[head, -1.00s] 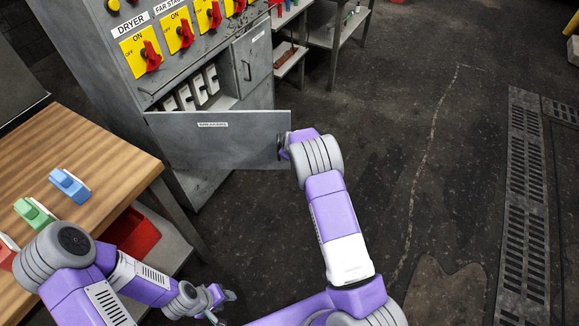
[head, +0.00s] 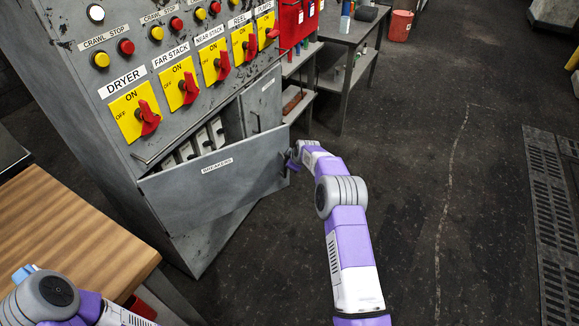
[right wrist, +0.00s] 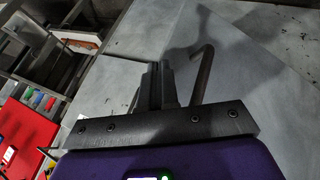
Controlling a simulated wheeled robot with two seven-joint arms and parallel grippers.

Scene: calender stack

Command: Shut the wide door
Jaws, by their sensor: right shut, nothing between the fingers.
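The wide door (head: 215,190) is a grey metal panel labelled BREAKERS on the front of the grey cabinet. It stands ajar, with a gap along its top showing grey breakers (head: 200,142) inside. My right gripper (head: 293,160) is at the door's right edge; its fingers are partly hidden in the head view. In the right wrist view the right gripper (right wrist: 158,85) is shut and empty, in front of grey metal. A bent dark handle (right wrist: 203,72) is just right of the fingers; I cannot tell whether they touch. My left gripper is out of view.
A narrow grey door (head: 262,105) is right of the breaker opening. Yellow switch plates (head: 135,112) with red levers are above. A wooden table (head: 80,235) is at the left. A grey workbench (head: 350,35) stands behind.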

